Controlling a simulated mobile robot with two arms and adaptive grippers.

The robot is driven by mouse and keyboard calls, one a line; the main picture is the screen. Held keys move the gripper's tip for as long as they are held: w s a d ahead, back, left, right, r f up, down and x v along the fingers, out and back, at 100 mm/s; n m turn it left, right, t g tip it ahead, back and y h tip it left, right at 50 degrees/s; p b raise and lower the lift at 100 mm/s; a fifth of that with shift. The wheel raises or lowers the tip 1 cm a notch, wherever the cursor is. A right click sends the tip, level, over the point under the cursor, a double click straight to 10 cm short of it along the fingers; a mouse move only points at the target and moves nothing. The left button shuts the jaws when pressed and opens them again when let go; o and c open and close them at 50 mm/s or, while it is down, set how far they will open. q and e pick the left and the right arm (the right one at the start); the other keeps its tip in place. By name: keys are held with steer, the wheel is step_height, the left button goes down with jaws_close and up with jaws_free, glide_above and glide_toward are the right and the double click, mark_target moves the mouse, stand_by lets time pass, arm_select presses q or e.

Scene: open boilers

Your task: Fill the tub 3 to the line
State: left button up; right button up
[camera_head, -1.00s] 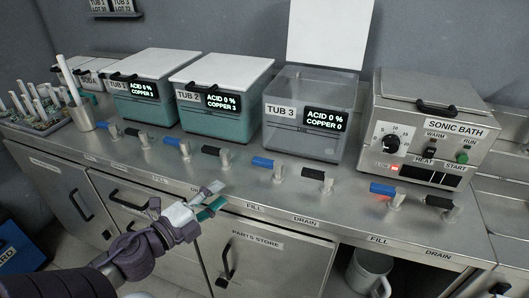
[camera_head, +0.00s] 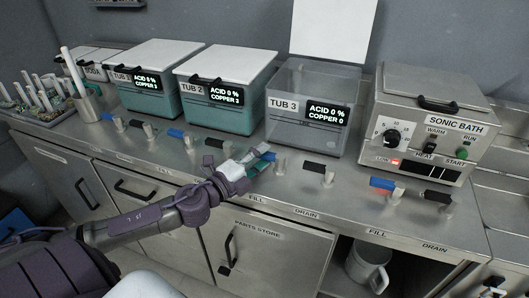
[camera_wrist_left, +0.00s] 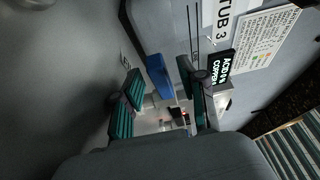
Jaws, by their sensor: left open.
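Tub 3 (camera_head: 283,112) is a clear tub behind the valve row, its white lid (camera_head: 333,28) raised. It looks empty, and its display (camera_head: 326,113) reads acid 0 %, copper 0. A mark line runs across its front. My left gripper (camera_head: 258,158) is open at the blue fill handle in front of tub 3, hiding most of that handle. In the left wrist view the blue handle (camera_wrist_left: 159,76) shows between the two teal-padded fingers of the left gripper (camera_wrist_left: 160,97); I cannot tell whether they touch it. My right gripper is not in view.
The black drain handle (camera_head: 313,167) is just right of the gripper. The sonic bath (camera_head: 428,130) stands right of tub 3, with its own blue handle (camera_head: 382,183) and black handle. Closed tub 2 (camera_head: 228,95) stands to the left. A mug (camera_head: 367,270) sits on the open shelf below.

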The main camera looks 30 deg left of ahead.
arm_select(q)
steer(key=shift+w+d, duration=0.15)
steer(key=shift+w, duration=0.5)
jaws_close()
